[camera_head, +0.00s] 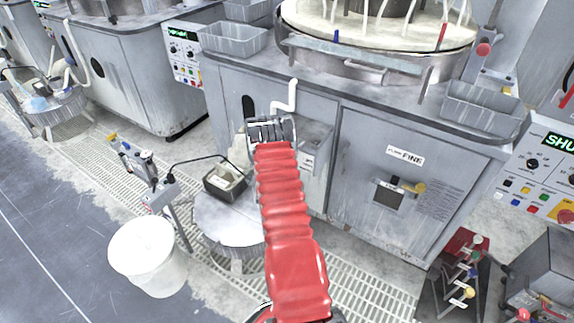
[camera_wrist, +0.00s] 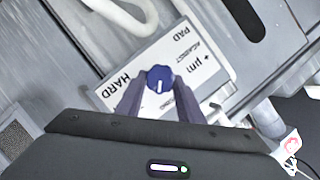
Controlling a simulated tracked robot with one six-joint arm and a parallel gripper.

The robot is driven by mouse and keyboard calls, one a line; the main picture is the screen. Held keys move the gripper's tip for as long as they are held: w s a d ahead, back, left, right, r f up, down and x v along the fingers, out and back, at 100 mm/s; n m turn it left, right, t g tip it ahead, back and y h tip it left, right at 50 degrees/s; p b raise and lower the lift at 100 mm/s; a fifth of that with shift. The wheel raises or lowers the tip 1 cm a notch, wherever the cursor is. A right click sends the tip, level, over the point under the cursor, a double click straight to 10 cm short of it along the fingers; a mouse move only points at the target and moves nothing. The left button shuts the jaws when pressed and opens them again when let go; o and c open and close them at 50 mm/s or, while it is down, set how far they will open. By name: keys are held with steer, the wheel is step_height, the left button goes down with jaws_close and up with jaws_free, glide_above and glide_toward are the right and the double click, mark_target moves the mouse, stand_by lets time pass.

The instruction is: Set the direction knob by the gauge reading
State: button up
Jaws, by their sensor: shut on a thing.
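My gripper (camera_wrist: 160,84) is shut on the blue knob (camera_wrist: 161,75) in the wrist view, with one finger on each side. The knob has a white pointer line that points roughly down in that view. Behind it is a white label plate (camera_wrist: 133,92) with the words "HARD", "PAD", "AGAINST" and "+ µm"; the fingers hide part of the text. In the head view, my gripper (camera_head: 271,130) is at the front of the grey machine and hides the knob. I cannot make out a gauge reading in either view.
The grey machine cabinet (camera_head: 350,150) has a "FINE" label (camera_head: 405,156) on its door. A dark box (camera_head: 225,182) lies on a round stool (camera_head: 225,222), with a white bucket (camera_head: 148,255) to the left. A control panel (camera_head: 540,170) is at the right.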

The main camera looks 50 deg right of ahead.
steer(key=shift+s+d, duration=0.1)
steer(key=o, duration=1.1)
steer(key=shift+c, duration=0.2)
steer(key=v, duration=1.3)
steer(key=shift+a, duration=0.35)
